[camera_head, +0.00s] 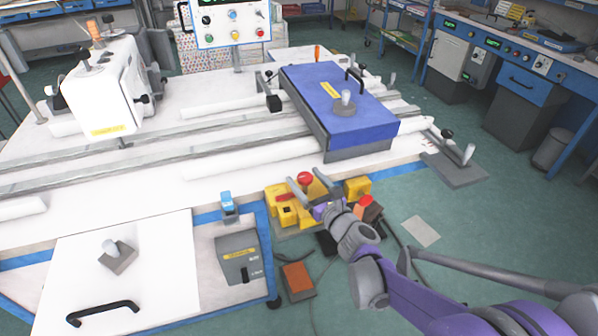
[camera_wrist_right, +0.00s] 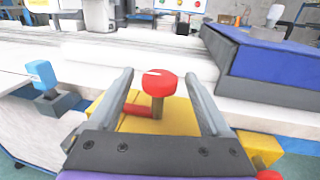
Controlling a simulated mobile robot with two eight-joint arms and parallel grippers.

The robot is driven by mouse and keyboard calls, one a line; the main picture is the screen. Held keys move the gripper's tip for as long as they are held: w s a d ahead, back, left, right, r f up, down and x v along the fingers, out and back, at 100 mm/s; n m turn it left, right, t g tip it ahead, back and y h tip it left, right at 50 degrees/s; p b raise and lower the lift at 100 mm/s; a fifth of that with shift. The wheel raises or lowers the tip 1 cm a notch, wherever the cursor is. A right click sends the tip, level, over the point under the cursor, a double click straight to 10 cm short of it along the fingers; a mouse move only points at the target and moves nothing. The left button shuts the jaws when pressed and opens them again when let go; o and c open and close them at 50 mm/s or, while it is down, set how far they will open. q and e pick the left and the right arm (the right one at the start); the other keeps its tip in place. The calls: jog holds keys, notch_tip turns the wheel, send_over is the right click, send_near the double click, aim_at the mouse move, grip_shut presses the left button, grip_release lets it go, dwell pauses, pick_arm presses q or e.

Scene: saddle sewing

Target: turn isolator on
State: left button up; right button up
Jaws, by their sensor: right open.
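A yellow box (camera_head: 271,191) stands low at the front edge of the sewing table. It carries a round red knob (camera_head: 305,178) on a stem and a red lever (camera_head: 283,197). I cannot read which part is labelled isolator. My right gripper (camera_head: 304,188) is open over the yellow box. In the right wrist view, the red knob (camera_wrist_right: 160,84) shows between the two open fingers (camera_wrist_right: 158,100), apart from both, and the red bar (camera_wrist_right: 143,110) lies beside its stem. My left gripper is not in view.
A blue switch (camera_head: 227,201) and a grey box (camera_head: 238,257) sit left of the yellow box. The blue-topped block (camera_head: 370,120) stands on the table behind. A red pedal (camera_head: 297,278) and cables lie on the floor in front. A control panel (camera_head: 230,22) stands at the back.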

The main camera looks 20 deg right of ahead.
jog(key=shift+w+a, duration=0.2)
jog(key=shift+w, duration=0.75)
jog(key=shift+w+a, duration=0.15)
jog(key=shift+w, duration=0.8)
grip_shut()
